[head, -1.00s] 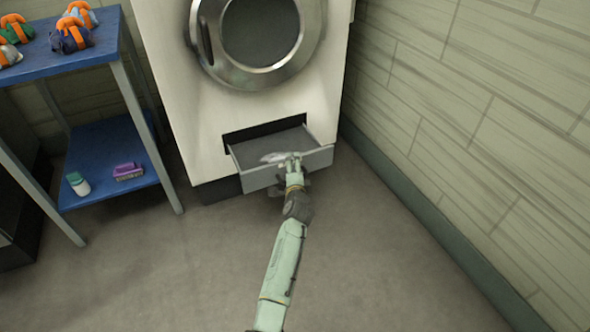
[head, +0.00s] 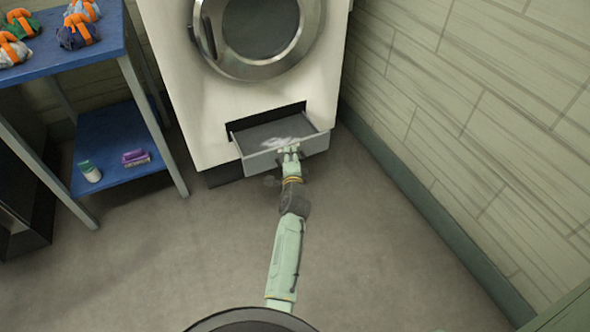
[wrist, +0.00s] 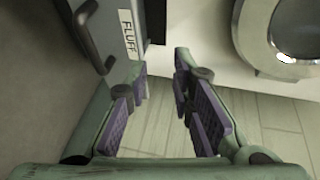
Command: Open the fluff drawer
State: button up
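The fluff drawer (head: 258,161) at the bottom of the white machine is pulled part way out, and a pale wispy patch (head: 293,142) shows inside it. In the wrist view the drawer's grey front (wrist: 125,68) carries a white "FLUFF" label (wrist: 131,38) and a dark bar handle (wrist: 88,39). My gripper (head: 289,150) is at the drawer's front in the head view. In the wrist view my gripper (wrist: 160,75) has its purple-padded fingers apart with nothing between them. The handle is to the left of the fingers, outside the gap.
The machine (head: 190,108) has a round door (head: 258,72) above the drawer. A blue shelf table (head: 95,48) with several bags stands at the left; a bottle (head: 91,174) and a purple item (head: 135,157) sit on its lower shelf. A wall (head: 480,100) bounds the right. The floor in front is clear.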

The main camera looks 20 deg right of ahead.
jog(key=s+a+f+p, duration=0.1)
jog(key=s+f+p, duration=0.2)
jog(key=s, duration=0.3)
jog(key=shift+p, duration=0.7)
jog(key=shift+a+r, duration=0.1)
jog(key=shift+r, duration=0.05)
